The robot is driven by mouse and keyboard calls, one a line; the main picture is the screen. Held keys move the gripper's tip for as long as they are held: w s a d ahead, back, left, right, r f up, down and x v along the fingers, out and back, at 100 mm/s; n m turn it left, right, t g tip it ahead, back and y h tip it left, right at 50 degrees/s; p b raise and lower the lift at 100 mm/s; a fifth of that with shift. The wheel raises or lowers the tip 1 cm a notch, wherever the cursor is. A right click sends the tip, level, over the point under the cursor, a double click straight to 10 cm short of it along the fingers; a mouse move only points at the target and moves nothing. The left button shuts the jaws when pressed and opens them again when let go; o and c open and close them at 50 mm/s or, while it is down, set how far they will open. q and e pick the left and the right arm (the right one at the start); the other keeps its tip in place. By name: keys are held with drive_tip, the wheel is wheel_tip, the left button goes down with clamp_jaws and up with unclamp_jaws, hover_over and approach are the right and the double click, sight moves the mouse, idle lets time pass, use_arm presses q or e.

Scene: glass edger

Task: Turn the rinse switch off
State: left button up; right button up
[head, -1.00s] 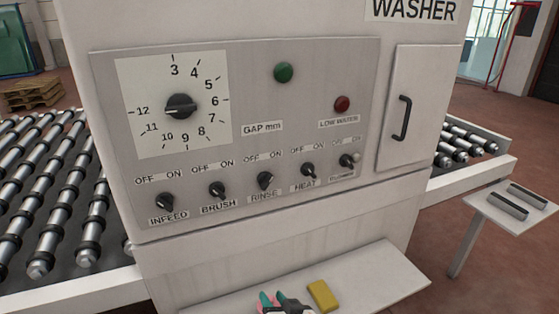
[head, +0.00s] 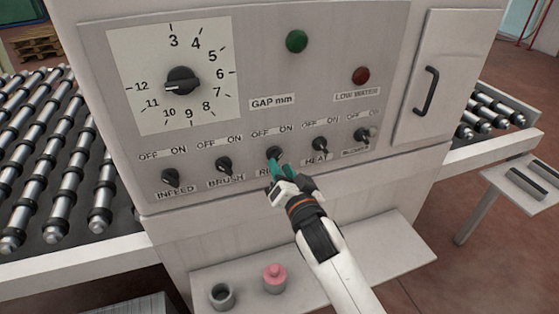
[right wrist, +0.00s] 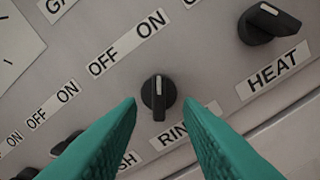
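The rinse switch (head: 275,154) is a small black knob on the washer panel, third in the row. In the right wrist view the rinse switch (right wrist: 158,93) has its white mark pointing up, toward its ON label (right wrist: 152,22); its OFF label (right wrist: 103,62) is to the left. My right gripper (head: 278,168) is in front of the rinse switch. In the right wrist view its two green fingers (right wrist: 159,104) are apart, one on each side of the knob's lower part, with gaps visible and nothing held. The RINSE label is partly hidden by a finger. My left gripper is not in view.
The infeed (head: 171,178), brush (head: 224,165), heat (head: 320,146) and blower (head: 362,136) switches are in the same row. A door handle (head: 427,92) stands out at right.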

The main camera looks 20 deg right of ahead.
drive_tip(key=shift+w, duration=1)
drive_tip(key=shift+c, duration=0.2)
drive_tip(key=shift+a, duration=0.1)
clamp_jaws()
